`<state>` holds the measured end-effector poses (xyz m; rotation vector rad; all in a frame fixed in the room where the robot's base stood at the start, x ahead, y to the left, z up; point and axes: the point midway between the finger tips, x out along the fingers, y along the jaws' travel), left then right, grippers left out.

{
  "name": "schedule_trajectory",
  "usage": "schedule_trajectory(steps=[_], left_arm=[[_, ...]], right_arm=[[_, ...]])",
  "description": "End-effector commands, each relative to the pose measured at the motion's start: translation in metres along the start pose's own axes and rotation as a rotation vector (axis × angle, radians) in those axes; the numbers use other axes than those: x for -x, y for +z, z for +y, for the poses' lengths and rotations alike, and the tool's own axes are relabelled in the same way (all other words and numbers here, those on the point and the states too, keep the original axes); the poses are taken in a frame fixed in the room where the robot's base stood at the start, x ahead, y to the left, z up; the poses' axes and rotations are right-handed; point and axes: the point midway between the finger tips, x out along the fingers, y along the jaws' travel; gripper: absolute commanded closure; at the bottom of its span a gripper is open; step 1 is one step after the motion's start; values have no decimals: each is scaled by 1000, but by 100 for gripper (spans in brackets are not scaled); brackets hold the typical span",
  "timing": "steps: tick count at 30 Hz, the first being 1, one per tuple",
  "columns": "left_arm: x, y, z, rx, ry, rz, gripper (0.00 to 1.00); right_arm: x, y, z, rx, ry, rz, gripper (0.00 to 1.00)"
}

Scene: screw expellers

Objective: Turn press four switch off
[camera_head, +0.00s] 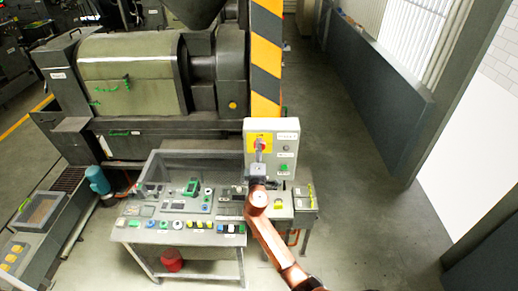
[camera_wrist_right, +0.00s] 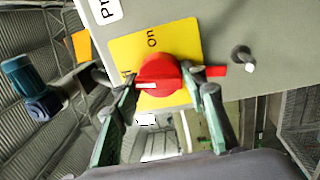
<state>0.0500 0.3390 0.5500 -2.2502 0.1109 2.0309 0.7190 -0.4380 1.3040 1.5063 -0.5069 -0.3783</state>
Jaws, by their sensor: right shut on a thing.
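The press switch is a red rotary knob (camera_wrist_right: 162,74) on a yellow plate (camera_wrist_right: 168,42), on the front of a grey control box (camera_head: 287,128). In the wrist view the plate reads "on" above the knob; a second label at the left is partly hidden by a finger. A white mark on the knob lies toward that left label. A red handle end sticks out past the right finger. My right gripper (camera_head: 259,159) is at the switch, its fingers (camera_wrist_right: 163,85) closed on the knob from both sides. My left gripper is not in view.
A small grey button (camera_wrist_right: 241,56) sticks out beside the switch. Below the box is a console table (camera_head: 190,240) with several buttons. A large press machine (camera_head: 130,70) stands behind, with a yellow-black striped post (camera_head: 266,60). The floor at the right is clear.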

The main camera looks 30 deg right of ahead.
Motion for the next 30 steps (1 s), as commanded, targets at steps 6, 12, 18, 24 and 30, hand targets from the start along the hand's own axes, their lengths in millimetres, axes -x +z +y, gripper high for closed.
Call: schedule_trajectory(steps=[6,12,18,24,30], left_arm=[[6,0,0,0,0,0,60],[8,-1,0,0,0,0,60],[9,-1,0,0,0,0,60],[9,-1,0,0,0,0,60],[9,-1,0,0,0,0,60]], right_arm=[[1,-1,-5,126,-6,14,85],[2,-1,-6,190,-6,20,85],[2,-1,-8,215,-7,22,85],[2,-1,-8,218,-7,22,85],[2,0,-9,218,-8,21,59]])
